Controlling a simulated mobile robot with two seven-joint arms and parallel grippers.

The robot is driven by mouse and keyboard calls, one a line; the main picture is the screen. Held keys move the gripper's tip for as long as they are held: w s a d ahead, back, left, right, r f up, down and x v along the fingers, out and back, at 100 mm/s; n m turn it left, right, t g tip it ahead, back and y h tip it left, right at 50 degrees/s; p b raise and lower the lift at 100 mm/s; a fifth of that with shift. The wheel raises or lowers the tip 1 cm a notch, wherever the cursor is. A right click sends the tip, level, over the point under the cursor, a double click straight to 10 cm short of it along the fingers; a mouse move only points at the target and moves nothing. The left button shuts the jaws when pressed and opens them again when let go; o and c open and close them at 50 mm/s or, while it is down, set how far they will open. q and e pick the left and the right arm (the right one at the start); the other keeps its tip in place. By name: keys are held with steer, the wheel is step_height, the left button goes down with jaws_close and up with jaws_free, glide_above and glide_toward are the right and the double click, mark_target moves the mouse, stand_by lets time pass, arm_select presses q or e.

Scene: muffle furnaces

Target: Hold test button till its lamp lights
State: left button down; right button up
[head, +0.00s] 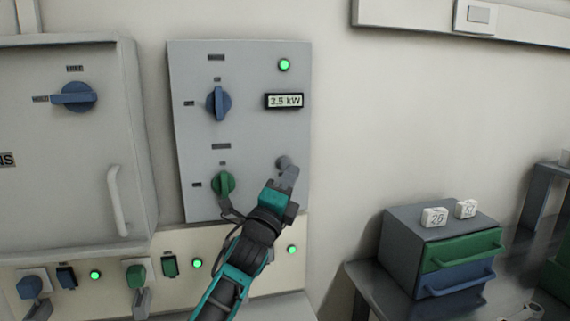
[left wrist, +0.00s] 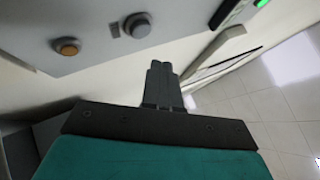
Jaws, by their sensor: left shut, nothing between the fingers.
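The grey control panel (head: 245,130) is mounted on the wall. A round grey button (head: 283,161) shows on its lower right, just beyond my left fingertips. My left gripper (head: 289,174) is shut and empty in front of the panel. In the left wrist view my shut fingers (left wrist: 160,68) stand apart from the grey button (left wrist: 137,25) in the picture; contact cannot be seen. An amber round part (left wrist: 66,47) sits beside that button; whether it is a lamp or a button, I cannot tell. A green lamp (head: 284,65) glows at the panel's top right. My right gripper is not in view.
The panel has a blue knob (head: 218,103), a green knob (head: 223,185) and a display (head: 284,101) reading 3.5 kW. A furnace door with a handle (head: 117,200) is at left. A drawer unit (head: 400,250) stands at right.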

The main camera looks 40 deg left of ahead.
arm_select(q)
steer(key=shift+s+d, duration=1)
steer(key=shift+d, duration=0.1)
steer(key=s+d+f+n+g+h, duration=0.1)
steer(key=s+d+f+n+g, duration=0.15)
steer(key=f, duration=0.45)
steer(key=s+d+f+n+g+h, duration=0.1)
steer(key=s+d+f+n+h, duration=0.15)
steer(key=f, duration=0.55)
steer(key=s+d+f+n+g, duration=0.1)
steer(key=d+f+n+g, duration=0.15)
steer(key=f, duration=0.45)
steer(key=s+d+f+n+g+h, duration=0.1)
steer(key=s+d+f+n+g, duration=0.2)
steer(key=s+f, duration=0.5)
steer(key=s+d+f+n+g+h, duration=0.1)
steer(key=s+d+f+n+g, duration=0.1)
steer(key=s+d+f+n, duration=0.3)
steer(key=s+f+n, duration=0.1)
steer(key=s+f, duration=0.3)
steer(key=shift+s+d+n+g+h, duration=0.35)
steer(key=shift+g, duration=0.05)
